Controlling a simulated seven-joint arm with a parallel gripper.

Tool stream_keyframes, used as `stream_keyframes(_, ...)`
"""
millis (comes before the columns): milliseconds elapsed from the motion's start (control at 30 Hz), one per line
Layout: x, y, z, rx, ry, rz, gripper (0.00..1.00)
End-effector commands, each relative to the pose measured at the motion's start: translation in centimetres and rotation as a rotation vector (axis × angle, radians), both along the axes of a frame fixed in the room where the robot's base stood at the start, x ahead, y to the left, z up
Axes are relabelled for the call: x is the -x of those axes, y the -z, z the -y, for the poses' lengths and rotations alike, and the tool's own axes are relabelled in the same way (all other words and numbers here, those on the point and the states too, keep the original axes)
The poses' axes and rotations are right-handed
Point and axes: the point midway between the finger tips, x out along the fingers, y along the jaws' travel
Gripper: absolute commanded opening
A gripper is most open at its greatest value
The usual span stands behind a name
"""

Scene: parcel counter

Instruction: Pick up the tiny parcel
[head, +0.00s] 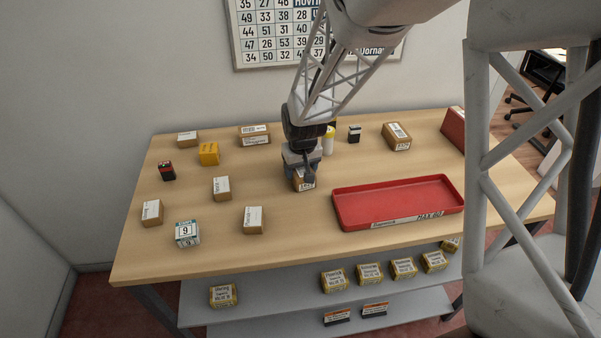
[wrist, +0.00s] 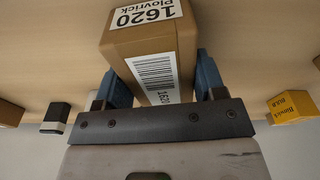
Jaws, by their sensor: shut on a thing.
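My gripper (head: 302,170) points down over the middle of the table, left of the red tray. It is shut on a small brown parcel (head: 306,184), whose lower part shows below the jaws. In the wrist view the held parcel (wrist: 145,45) sits between the two blue fingers, with a white label reading "1620 Plovrick" and a barcode. I cannot tell whether its underside touches the table. Other small brown parcels lie on the table, among them a white-labelled one (head: 222,188) left of my gripper and another (head: 253,220) nearer the front.
The red tray (head: 345,216) is empty, right of my gripper. A white-and-yellow bottle (head: 328,141) and black box (head: 354,133) stand behind. Shelves below hold several boxes.

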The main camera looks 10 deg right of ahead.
Motion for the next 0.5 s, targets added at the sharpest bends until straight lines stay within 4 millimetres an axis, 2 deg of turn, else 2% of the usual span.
stream_keyframes(500,-0.04,-0.72,-0.01,0.000,0.000,0.002,0.34)
